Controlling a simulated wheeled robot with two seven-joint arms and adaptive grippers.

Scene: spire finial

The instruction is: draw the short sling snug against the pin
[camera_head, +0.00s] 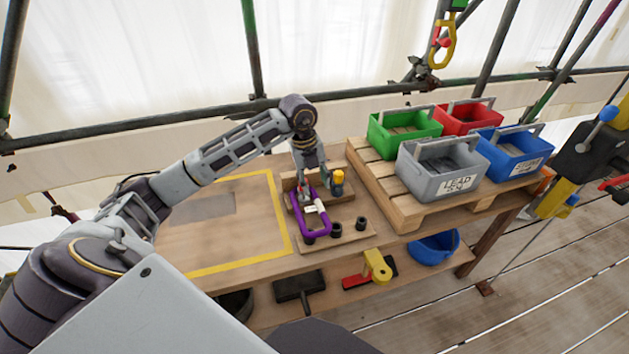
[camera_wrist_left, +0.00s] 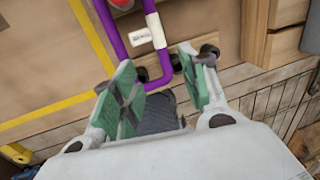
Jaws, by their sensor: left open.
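A purple sling (camera_head: 325,217) with a white tag (camera_head: 314,208) lies in a U shape on a small wooden board (camera_head: 352,237) on the bench. In the left wrist view the purple sling (camera_wrist_left: 112,32) runs near the fingertips, with its white tag (camera_wrist_left: 148,36) just ahead of them. My left gripper (camera_head: 304,194) is over the far end of the sling. In the left wrist view my left gripper (camera_wrist_left: 158,62) has its green fingers apart, with no sling clearly between them. Which part is the pin cannot be told. My right gripper is not in view.
Black cylinders (camera_head: 361,224) stand near the sling. A yellow-topped fitting (camera_head: 338,178) is close right of the gripper. Grey (camera_head: 442,165), green (camera_head: 404,133), red and blue bins stand on a pallet at right. The yellow-outlined bench area (camera_head: 230,235) at left is mostly clear.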

